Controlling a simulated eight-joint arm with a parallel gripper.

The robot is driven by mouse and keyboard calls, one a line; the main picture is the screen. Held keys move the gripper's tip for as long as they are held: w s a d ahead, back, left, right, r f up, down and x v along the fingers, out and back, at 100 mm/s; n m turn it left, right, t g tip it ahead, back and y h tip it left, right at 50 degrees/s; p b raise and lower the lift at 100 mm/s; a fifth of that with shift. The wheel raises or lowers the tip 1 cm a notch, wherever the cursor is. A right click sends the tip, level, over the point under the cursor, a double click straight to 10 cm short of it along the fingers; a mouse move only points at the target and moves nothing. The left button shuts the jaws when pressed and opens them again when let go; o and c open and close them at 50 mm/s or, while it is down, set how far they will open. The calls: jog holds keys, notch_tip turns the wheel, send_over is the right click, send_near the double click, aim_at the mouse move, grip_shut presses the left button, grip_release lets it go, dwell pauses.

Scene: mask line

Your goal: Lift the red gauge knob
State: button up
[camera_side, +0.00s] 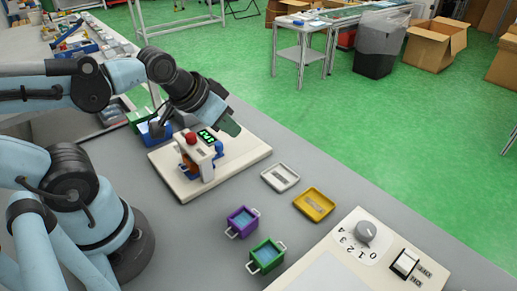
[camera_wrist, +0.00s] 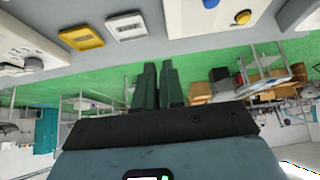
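The red knob (camera_side: 191,138) sits upright on the small white gauge stand (camera_side: 207,166), on a cream board (camera_side: 249,157). A black display with green figures (camera_side: 207,136) stands beside the knob. My gripper (camera_side: 232,128) hangs above the board, to the right of the red knob and apart from it. In the wrist view my gripper's two dark green fingers (camera_wrist: 158,85) stand side by side, seemingly shut, with nothing seen between them. The red knob does not show in the wrist view. A blue knob (camera_side: 219,147) is on the right of the stand and also shows in the wrist view (camera_wrist: 210,3).
A white tray (camera_side: 268,178) and a yellow tray (camera_side: 300,204) lie right of the board. Purple (camera_side: 229,222) and green (camera_side: 253,255) handled bins stand nearer. A panel with a grey dial (camera_side: 365,233) is at front right. Blue bins (camera_side: 151,134) stand behind the board.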

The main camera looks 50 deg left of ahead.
jog(key=shift+o, duration=1.3)
jog(key=shift+s+a+r+n, duration=0.1)
jog(key=shift+s+r+n, duration=0.1)
jog(key=shift+n, duration=0.1)
jog(key=o, duration=0.5)
jog(key=s+r+n, duration=0.1)
jog(key=s+a+r+n+g+y, duration=0.1)
jog(key=shift+n, duration=0.3)
jog(key=n+g+y, duration=0.2)
jog(key=n+g, duration=0.1)
jog(key=n, duration=0.3)
send_near(190, 134)
jog(key=shift+x, duration=4.35)
jog(key=shift+d, duration=0.1)
grip_shut()
